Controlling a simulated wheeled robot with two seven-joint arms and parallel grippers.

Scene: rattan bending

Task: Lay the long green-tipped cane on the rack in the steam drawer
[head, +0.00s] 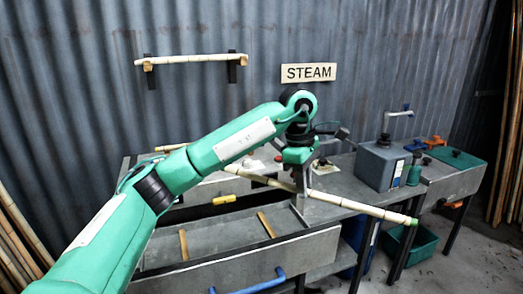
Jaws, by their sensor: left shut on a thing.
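My left gripper (301,191) is shut on the long pale cane (350,204) near its middle. The cane slants down to the right, and its green tip (411,222) is at the right end, out past the bench's front edge. Its other end is at the upper left, above the back of the drawer. The steam drawer (205,275) is open, a grey tray below and left of the gripper. Two wooden slats of the rack, the left one (183,246) and the right one (266,225), show inside it, bare. My left arm hides the drawer's left part. My right gripper is not in view.
A blue handle (252,286) is on the drawer's front. A grey box (381,162), a green bottle (415,170) and a green mat (456,158) stand on the bench at right. A teal bin (412,243) is below.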

